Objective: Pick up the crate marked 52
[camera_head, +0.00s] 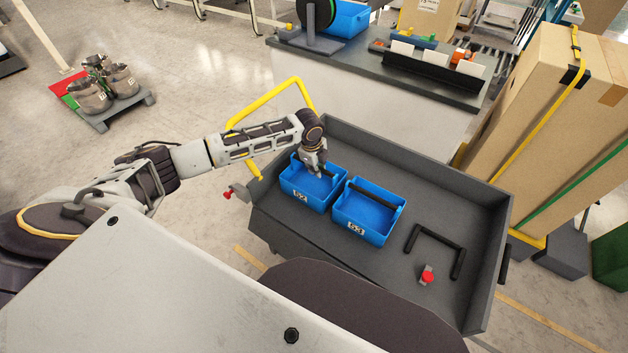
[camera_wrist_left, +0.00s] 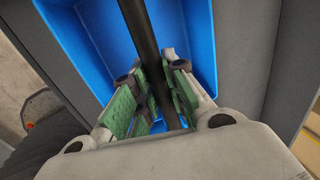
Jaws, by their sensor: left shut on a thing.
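The blue crate marked 52 (camera_head: 301,196) sits in the left part of a dark grey cart tray (camera_head: 440,172). Its label faces me, and the crate looks empty. In the left wrist view, the green-padded fingers of my left gripper (camera_wrist_left: 160,98) are shut around the crate's black handle bar (camera_wrist_left: 141,38). The blue inside of crate 52 (camera_wrist_left: 90,50) shows beneath the bar. Whether the crate touches the tray floor is hard to tell. My right gripper is not in view.
A second blue crate, marked 53 (camera_head: 362,228), stands close to the right of crate 52. A black bracket-shaped bar (camera_head: 437,236) and a red button (camera_head: 428,277) are at the tray's right. A yellow rail (camera_head: 262,101) rises behind. Tall cardboard boxes (camera_head: 540,110) stand at the right.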

